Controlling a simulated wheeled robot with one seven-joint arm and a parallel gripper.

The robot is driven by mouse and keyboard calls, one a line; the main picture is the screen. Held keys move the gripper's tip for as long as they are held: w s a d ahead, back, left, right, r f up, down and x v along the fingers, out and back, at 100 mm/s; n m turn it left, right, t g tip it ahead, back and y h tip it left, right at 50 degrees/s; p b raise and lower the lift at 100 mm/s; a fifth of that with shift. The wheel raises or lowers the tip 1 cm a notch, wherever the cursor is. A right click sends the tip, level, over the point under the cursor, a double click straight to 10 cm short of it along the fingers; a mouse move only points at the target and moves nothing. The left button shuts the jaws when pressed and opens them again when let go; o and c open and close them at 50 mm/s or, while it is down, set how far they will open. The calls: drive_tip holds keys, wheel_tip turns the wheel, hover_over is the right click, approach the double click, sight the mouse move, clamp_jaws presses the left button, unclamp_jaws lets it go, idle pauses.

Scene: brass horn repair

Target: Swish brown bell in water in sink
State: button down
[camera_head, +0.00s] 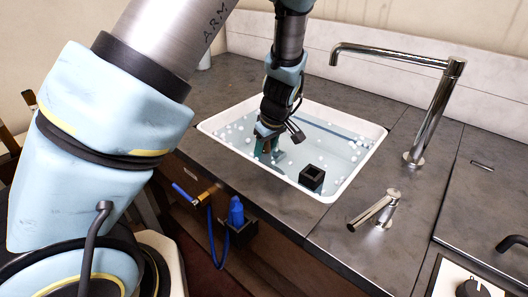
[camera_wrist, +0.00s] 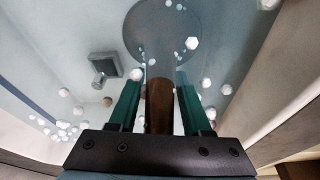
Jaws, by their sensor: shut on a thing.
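The white sink (camera_head: 222,137) holds pale blue water (camera_head: 325,150) with white floating bits. My gripper (camera_head: 268,150) is down in the sink's left part, fingers at the water. In the wrist view its two green fingers (camera_wrist: 160,105) are closed on either side of a brown piece, the brown bell (camera_wrist: 159,100); only this narrow part shows clearly. A little brown also shows between the fingers in the head view. A round grey shape (camera_wrist: 165,28) lies beyond the fingertips; I cannot tell whether it is part of the bell or of the sink.
A black open box (camera_head: 312,177) sits at the sink's near right side. A chrome faucet (camera_head: 432,110) stands right of the sink, its spout reaching over the back. A short chrome tap (camera_head: 377,210) and a blue nozzle with hose (camera_head: 236,212) are near the front.

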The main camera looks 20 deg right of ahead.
drive_tip(key=shift+w+a, duration=0.1)
drive_tip(key=shift+w, duration=0.15)
drive_tip(key=shift+w+a, duration=0.3)
drive_tip(key=shift+w, duration=0.25)
drive_tip(key=shift+w+a, duration=0.3)
drive_tip(key=shift+w, duration=0.25)
drive_tip(key=shift+s+d, duration=0.1)
drive_tip(key=shift+s, duration=0.05)
drive_tip(key=shift+s+d, duration=0.3)
drive_tip(key=shift+s, duration=0.3)
drive_tip(key=shift+s+d, duration=0.3)
drive_tip(key=shift+s, duration=0.3)
drive_tip(key=shift+w+a, duration=0.1)
drive_tip(key=shift+w, duration=0.15)
drive_tip(key=shift+w+a, duration=0.3)
drive_tip(key=shift+w, duration=0.25)
drive_tip(key=shift+w+a, duration=0.3)
drive_tip(key=shift+w, duration=0.25)
drive_tip(key=shift+r, duration=0.1)
